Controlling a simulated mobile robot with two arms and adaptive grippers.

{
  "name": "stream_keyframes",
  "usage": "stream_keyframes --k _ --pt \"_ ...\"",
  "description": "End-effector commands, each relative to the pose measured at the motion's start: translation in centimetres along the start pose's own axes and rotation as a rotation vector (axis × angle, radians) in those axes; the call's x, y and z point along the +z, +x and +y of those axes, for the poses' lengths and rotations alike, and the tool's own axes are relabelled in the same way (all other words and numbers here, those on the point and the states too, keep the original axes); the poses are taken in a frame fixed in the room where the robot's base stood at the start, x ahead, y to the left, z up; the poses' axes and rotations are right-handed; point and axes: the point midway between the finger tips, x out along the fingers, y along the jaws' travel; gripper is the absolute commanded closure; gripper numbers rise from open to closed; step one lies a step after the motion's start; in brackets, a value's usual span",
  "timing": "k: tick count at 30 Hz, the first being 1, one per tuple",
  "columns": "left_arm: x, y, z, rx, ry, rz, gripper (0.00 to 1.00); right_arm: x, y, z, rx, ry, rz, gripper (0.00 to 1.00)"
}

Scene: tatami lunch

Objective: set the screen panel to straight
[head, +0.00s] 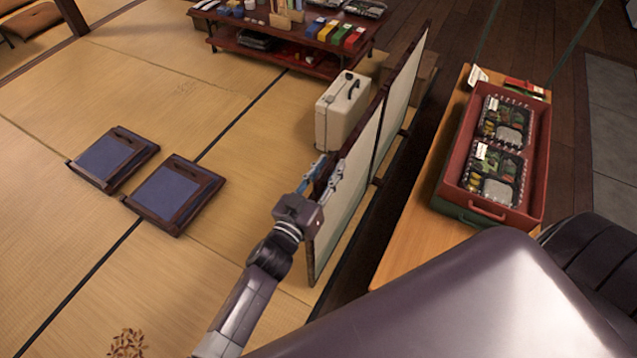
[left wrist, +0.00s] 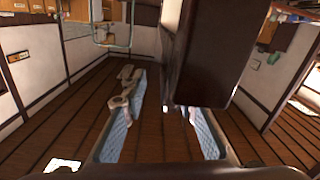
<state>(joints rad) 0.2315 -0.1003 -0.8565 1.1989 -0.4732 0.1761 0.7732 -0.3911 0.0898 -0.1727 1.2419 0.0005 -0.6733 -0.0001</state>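The folding screen has pale panels in dark frames and stands on the floor at the centre of the head view. Its near panel (head: 345,213) and far panel (head: 404,84) run almost in line; I cannot tell whether a slight angle remains at their joint. My left gripper (head: 326,177) is at the top of the near panel's near end. In the left wrist view, its blue-padded fingers (left wrist: 165,125) are spread apart. A dark frame end (left wrist: 205,55) reaches down between them, closer to the right finger. Contact is not clear. My right gripper is not in view.
A cream case (head: 337,112) stands left of the screen. A wooden bench (head: 408,240) with a red crate (head: 452,178) of packed lunches is on the right. Dark-framed blue floor seats (head: 175,196) and a low goods table (head: 275,45) lie left and behind. Open tatami is left.

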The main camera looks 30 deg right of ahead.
Motion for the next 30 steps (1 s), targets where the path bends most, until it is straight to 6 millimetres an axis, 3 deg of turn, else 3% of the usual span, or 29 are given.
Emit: stream_keyframes --k 18,30 --pt "0.2 -10.2 0.2 0.003 -0.002 -0.004 0.73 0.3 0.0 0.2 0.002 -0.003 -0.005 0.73" --pt "0.1 -11.3 0.3 0.004 -0.001 -0.001 0.73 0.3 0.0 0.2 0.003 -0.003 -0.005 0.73"
